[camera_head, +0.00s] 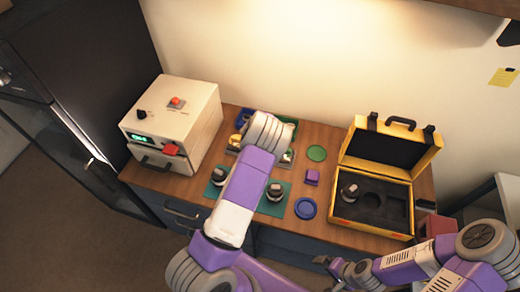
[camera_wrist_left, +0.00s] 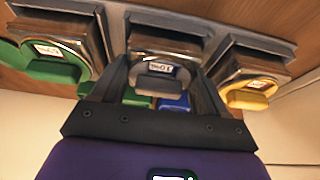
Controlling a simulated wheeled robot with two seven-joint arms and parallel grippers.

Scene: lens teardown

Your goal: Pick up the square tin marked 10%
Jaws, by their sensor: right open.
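In the left wrist view, a square metal tin (camera_wrist_left: 168,45) with a white label, which seems to read 10% upside down, sits in the middle of a grey rack (camera_wrist_left: 205,22). The fingers of my left gripper (camera_wrist_left: 164,80) stand on both sides of this tin; whether they press on it I cannot tell. A tin with a green front (camera_wrist_left: 50,55) is left of it and one with a yellow front (camera_wrist_left: 250,85) right of it. In the head view my left arm hides the gripper and most of the rack. My right gripper (camera_head: 341,270) is open and empty at the table's front.
A cream oven-like box (camera_head: 175,120) stands on the table's left. An open yellow case (camera_head: 375,205) with a dark foam insert is on the right. Green mats (camera_head: 275,207) hold dark lens parts.

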